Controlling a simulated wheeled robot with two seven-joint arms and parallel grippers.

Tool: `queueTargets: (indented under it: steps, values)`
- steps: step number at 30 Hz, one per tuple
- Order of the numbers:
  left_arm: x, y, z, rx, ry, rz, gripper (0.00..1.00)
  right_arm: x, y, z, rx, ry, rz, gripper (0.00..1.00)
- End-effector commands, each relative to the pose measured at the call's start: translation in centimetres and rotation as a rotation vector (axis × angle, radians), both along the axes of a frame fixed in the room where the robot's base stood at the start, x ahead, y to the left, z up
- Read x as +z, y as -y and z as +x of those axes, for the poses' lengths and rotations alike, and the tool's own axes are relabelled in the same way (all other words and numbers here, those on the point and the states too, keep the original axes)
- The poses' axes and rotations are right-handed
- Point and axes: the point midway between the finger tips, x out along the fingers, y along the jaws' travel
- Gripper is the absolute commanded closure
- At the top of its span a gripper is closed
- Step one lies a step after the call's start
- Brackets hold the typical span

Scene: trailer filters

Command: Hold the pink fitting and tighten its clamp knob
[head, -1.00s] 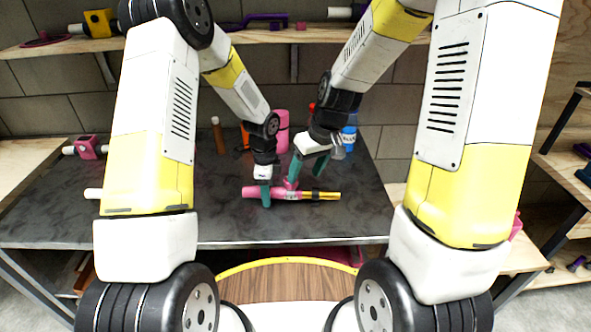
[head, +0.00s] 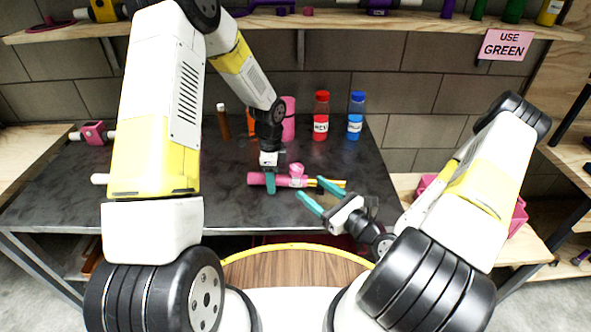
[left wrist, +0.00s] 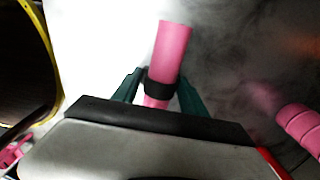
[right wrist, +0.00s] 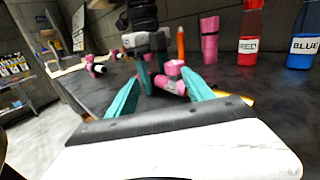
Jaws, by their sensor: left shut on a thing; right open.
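The pink fitting (head: 256,179) lies across the dark table in the head view, with a yellow rod sticking out at its right end. Its pink clamp knob (head: 296,169) stands up near the middle and also shows in the right wrist view (right wrist: 174,68). My left gripper (head: 270,188) is shut on the fitting's left part; in the left wrist view the pink body (left wrist: 172,50) sits between the fingers. My right gripper (head: 310,194) is open and empty, right of and nearer than the fitting, its fingers pointing toward the knob.
A red-labelled bottle (head: 321,115) and a blue bottle (head: 356,116) stand behind the fitting, with a pink cylinder (head: 289,120). Another pink fitting (head: 95,133) is at the table's left. A "USE GREEN" sign (head: 506,46) hangs on the wall. The table's front is mostly clear.

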Motion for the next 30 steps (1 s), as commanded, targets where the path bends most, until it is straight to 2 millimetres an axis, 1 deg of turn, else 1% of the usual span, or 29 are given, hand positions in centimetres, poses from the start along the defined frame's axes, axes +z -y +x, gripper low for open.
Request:
queueTargets:
  steps: [1,3,7,11,18,21,25,30]
  values:
    - [0.0,0.0,0.0,0.0,0.0,0.0,1.0,-0.5,0.7,0.2,-0.048,-0.024,0.014,0.4]
    - [0.0,0.0,0.0,0.0,0.0,0.0,1.0,-0.9,1.4,0.6,-0.091,-0.041,0.021,0.4]
    - [0.0,0.0,0.0,0.0,0.0,0.0,1.0,-1.1,1.3,1.4,-0.112,-0.05,0.025,0.4]
    - [0.0,0.0,0.0,0.0,0.0,0.0,1.0,-1.1,0.0,3.1,-0.109,-0.047,0.023,0.4]
    - [0.0,0.0,0.0,0.0,0.0,0.0,1.0,-1.0,-2.8,7.1,-0.108,-0.046,0.024,0.4]
    - [0.0,0.0,0.0,0.0,0.0,0.0,1.0,-1.0,-3.8,8.5,-0.108,-0.047,0.023,0.4]
    - [0.0,0.0,0.0,0.0,0.0,0.0,1.0,-1.1,-4.6,9.7,-0.108,-0.048,0.023,0.4]
    - [0.0,0.0,0.0,0.0,0.0,0.0,1.0,-1.1,-5.1,10.4,-0.109,-0.049,0.023,0.4]
